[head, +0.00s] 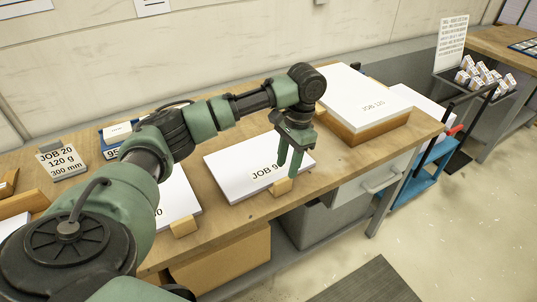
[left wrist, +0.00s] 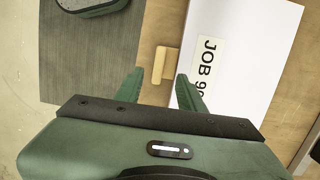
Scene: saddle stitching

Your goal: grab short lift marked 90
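The white paper lift marked JOB 90 (head: 232,168) lies flat on the wooden bench, and a finger covers part of its label in the head view. It also shows in the left wrist view (left wrist: 240,40), with the label's end cut by a finger. A small wooden block (head: 281,187) sits at its front edge, and shows in the left wrist view (left wrist: 163,63). My left gripper (head: 287,170) is over the lift's front edge by the block, fingers apart and nothing between them. In the left wrist view the fingers (left wrist: 158,88) point towards the block. My right gripper is not in view.
A taller stack (head: 375,100) stands to the right on the bench. Another lift (head: 177,200) with a wooden block (head: 183,227) lies to the left, partly behind my arm. A JOB 20 item (head: 62,160) is farther left. A blue cart (head: 415,185) stands beyond the bench's right end.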

